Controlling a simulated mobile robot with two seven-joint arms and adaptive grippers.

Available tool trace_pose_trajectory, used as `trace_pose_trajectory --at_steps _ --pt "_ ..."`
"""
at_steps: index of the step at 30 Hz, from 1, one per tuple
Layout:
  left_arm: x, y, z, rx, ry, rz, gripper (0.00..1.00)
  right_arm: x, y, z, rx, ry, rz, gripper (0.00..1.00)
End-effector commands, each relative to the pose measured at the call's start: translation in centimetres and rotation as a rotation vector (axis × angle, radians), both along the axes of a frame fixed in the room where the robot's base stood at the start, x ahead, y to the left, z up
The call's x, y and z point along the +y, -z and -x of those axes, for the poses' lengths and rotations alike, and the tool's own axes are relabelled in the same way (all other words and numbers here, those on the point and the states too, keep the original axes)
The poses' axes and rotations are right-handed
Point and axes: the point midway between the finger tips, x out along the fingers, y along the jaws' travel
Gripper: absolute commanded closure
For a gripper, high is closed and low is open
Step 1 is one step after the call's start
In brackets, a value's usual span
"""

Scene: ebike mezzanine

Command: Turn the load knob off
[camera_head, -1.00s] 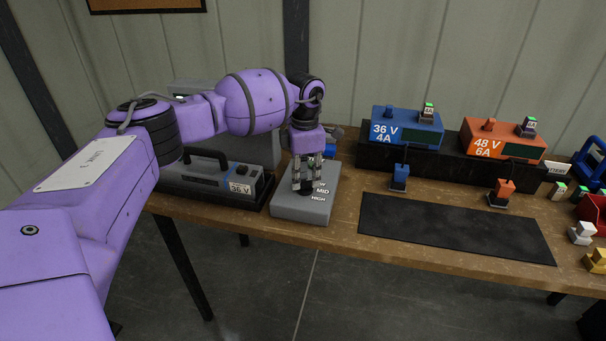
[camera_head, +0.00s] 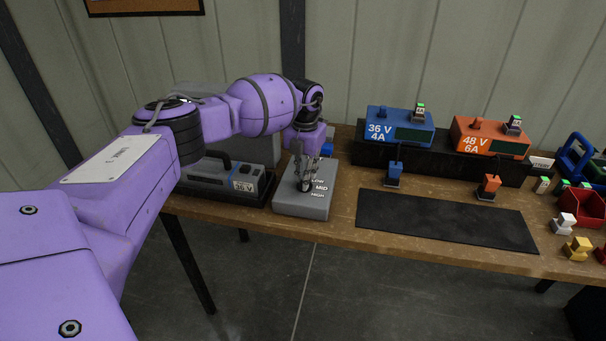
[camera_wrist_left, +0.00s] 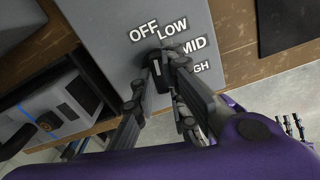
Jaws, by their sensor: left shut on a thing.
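The load box (camera_head: 290,206) is a grey box on the bench with a dark load knob on its sloped top. In the left wrist view the black knob (camera_wrist_left: 157,72) sits below the OFF and LOW labels, with MID and HIGH to its right; HIGH is partly covered. My left gripper (camera_head: 304,185) reaches the knob from the far side, tilted. In the left wrist view its fingers (camera_wrist_left: 164,66) are shut on the knob, one on each side. The fingers hide part of the knob, and I cannot tell which label it points to. My right gripper is not in view.
A grey 36 V battery case (camera_head: 215,180) stands close left of the load box. A black mat (camera_head: 445,221) lies to the right. Behind it are a blue 36 V charger (camera_head: 376,117) and an orange 48 V charger (camera_head: 463,131) on a black stand.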

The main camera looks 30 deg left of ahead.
Motion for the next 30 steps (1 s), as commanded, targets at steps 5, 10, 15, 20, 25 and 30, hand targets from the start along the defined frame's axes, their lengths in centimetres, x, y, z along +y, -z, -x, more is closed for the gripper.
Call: trace_pose_trajectory --at_steps 5,10,15,20,25,30 --pt "-0.02 -0.48 -0.16 -0.007 -0.106 0.002 1.00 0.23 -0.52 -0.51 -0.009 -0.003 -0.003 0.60" --pt "-0.02 -0.37 -0.15 -0.006 -0.170 0.001 1.00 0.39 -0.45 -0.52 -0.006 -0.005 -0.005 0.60" --pt "0.04 -0.31 -0.16 -0.006 -0.204 0.001 1.00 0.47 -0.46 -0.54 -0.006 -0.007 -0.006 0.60" --pt "0.06 -0.26 -0.17 -0.006 -0.214 0.001 1.00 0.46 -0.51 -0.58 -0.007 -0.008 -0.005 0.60" --pt "0.07 -0.26 -0.18 -0.006 -0.214 0.001 1.00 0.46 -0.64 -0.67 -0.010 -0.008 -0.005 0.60" --pt "0.07 -0.27 -0.18 -0.006 -0.214 0.001 0.82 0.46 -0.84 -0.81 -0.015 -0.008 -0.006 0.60"
